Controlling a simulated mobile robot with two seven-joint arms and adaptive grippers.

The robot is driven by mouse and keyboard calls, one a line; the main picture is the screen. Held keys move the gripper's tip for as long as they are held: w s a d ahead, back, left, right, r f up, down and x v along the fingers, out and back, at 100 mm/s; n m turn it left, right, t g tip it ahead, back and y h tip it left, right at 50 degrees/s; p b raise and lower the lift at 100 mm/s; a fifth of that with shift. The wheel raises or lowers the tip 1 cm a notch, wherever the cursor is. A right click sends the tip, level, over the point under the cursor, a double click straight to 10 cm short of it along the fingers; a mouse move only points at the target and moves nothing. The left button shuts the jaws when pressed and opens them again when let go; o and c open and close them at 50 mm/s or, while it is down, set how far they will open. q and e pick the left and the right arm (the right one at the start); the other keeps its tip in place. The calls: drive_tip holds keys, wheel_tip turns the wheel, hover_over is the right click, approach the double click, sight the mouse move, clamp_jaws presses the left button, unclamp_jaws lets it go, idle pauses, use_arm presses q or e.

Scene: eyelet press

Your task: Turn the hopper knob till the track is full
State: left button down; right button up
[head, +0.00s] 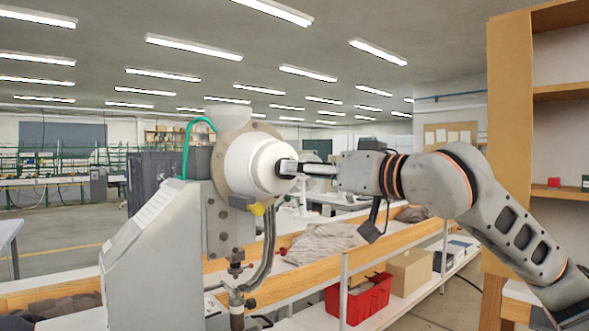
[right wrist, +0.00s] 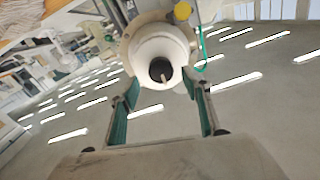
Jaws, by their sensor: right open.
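The eyelet press (head: 150,250) stands at the left in the head view, with a white rounded hopper (head: 250,165) facing right. My right gripper (head: 290,168) is at the hopper's front. In the wrist view its fingers (right wrist: 162,84) are open, one on each side of the knob; I cannot tell whether they touch it. A curved metal chute (head: 267,245), perhaps the track, runs down below the hopper; its filling cannot be made out. My left gripper is not in view.
A wooden-edged bench (head: 290,275) runs behind the press with a grey cloth heap (head: 320,243) on it. A red bin (head: 358,298) and a cardboard box (head: 410,270) sit on the lower shelf. A wooden shelf unit (head: 508,130) stands at the right.

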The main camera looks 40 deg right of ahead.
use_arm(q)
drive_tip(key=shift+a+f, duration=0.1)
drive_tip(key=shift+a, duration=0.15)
use_arm(e)
drive_tip(key=w, duration=0.3)
drive_tip(key=shift+w+a, duration=0.3)
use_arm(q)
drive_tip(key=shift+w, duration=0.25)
use_arm(e)
drive_tip(key=c, duration=1.1)
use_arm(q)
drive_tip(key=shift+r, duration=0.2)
